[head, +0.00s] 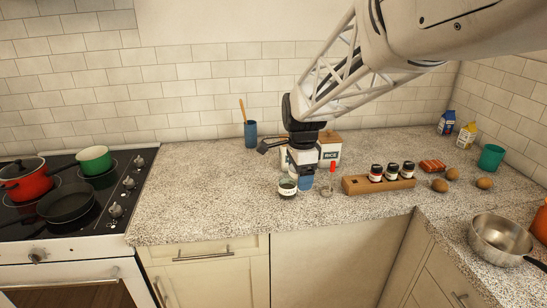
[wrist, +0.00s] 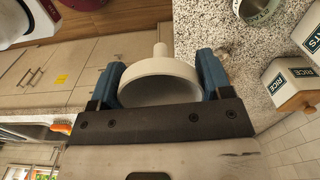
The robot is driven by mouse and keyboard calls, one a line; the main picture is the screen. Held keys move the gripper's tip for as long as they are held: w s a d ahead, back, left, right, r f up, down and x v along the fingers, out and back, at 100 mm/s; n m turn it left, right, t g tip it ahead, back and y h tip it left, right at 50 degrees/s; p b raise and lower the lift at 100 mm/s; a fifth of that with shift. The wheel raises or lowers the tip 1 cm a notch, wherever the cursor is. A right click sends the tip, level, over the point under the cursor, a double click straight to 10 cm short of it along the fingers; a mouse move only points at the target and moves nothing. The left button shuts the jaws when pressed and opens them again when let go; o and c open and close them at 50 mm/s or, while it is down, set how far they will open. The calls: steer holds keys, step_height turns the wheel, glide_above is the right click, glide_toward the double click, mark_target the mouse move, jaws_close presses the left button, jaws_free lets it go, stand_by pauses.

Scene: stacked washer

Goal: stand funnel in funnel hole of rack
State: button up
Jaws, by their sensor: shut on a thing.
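My gripper (head: 302,180) is above the counter near the front, left of the rack, and it also shows in the wrist view (wrist: 160,85). Its two blue fingers are shut on the white funnel (wrist: 160,72), one on each side of the wide rim. The funnel's narrow spout points away from my wrist. The wooden rack (head: 352,187) lies on the counter to the right and holds several small dark jars. Its left end shows no jar, and the hole itself is too small to tell.
A rice canister (head: 330,150) is behind. Eggs (head: 440,186) lie right of the rack. The left counter is clear.

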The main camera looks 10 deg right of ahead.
steer(key=shift+r, duration=1.2)
steer(key=shift+w, duration=0.15)
steer(key=shift+w+n, duration=0.4)
steer(key=shift+w, duration=0.15)
steer(key=shift+w+d+f+n, duration=0.55)
steer(key=shift+w+f+n, duration=0.4)
steer(key=shift+w+n, duration=3.4)
steer(key=shift+w+d+f+n, duration=0.75)
steer(key=shift+w+n, duration=1.3)
steer(key=shift+w, duration=4.6)
steer(key=s+d+f+m, duration=0.2)
steer(key=s+d+m, duration=0.2)
steer(key=d+m, duration=0.5)
steer(key=s+d+f+m, duration=0.2)
steer(key=s+d+m, duration=0.2)
steer(key=d+m, duration=0.6)
steer(key=d, duration=0.2)
steer(key=shift+s+d+f+m, duration=0.2)
steer(key=shift+s+d+m, duration=0.1)
steer(key=shift+s+d, duration=0.1)
